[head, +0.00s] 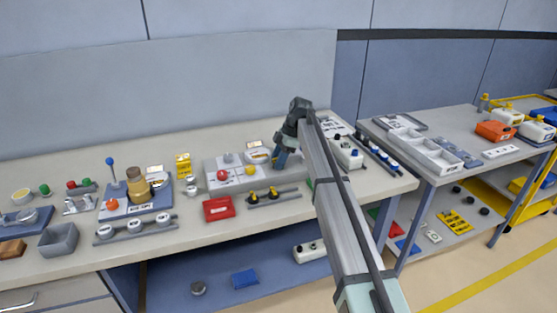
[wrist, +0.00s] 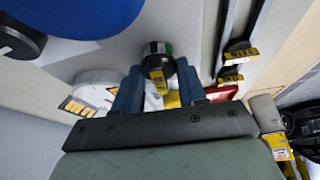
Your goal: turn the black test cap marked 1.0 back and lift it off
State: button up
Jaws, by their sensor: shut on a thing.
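My gripper (head: 283,160) reaches down at the right part of the grey platform (head: 212,172) on the bench. In the wrist view its two blue fingers (wrist: 158,82) are shut on a black cap (wrist: 157,65) with a yellow tag, one finger on each side. A small white and green patch shows at the cap's far edge. The mark on the tag is too small to read. Whether the cap is seated or free of what lies beneath it cannot be told. In the head view the gripper hides the cap.
Two black pieces with yellow tags (head: 273,193) stand on a rail in front. A red case (head: 218,209) lies left of them. A large blue round thing (wrist: 80,15) is close in the wrist view.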

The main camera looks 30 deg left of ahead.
jog(key=shift+r, duration=0.3)
dwell(0.4)
jog(key=shift+r, duration=2.1)
